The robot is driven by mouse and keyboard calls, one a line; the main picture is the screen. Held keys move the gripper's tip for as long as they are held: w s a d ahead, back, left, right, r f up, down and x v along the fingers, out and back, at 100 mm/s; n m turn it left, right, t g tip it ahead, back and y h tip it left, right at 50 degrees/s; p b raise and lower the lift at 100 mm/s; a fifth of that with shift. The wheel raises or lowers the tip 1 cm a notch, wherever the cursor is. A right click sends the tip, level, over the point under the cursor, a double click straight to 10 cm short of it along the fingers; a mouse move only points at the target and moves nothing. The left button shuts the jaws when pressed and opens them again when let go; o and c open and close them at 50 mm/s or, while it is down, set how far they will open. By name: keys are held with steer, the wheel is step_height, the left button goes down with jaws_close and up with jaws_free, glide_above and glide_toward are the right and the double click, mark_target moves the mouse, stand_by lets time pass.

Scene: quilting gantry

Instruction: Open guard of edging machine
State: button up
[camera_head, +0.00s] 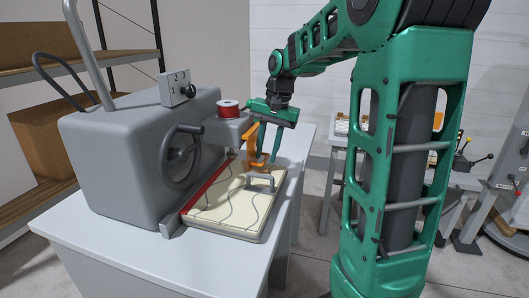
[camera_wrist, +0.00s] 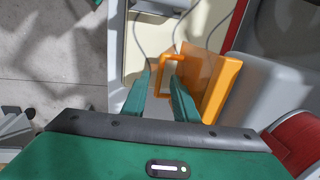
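The edging machine (camera_head: 125,150) is a grey rounded body on a white table. Its orange guard (camera_head: 251,143) stands at the head end above the cream fabric bed, and it shows as a flat orange plate (camera_wrist: 210,82) in the wrist view. A looped orange handle (camera_wrist: 166,62) sticks out from the plate. My gripper (camera_head: 267,156) points down beside the guard. In the wrist view my gripper (camera_wrist: 160,84) is open, with its two green fingers apart and their tips close to the handle. I cannot tell whether they touch it.
A red thread spool (camera_head: 229,108) sits on the machine head near my wrist. A handwheel (camera_head: 182,155) is on the machine's side. A grey bracket handle (camera_head: 259,182) stands on the fabric bed (camera_head: 225,212). Another workbench (camera_head: 340,140) is behind my arm.

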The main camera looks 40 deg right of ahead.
jaws_close()
steer(key=shift+r, duration=0.1)
stand_by(1.3)
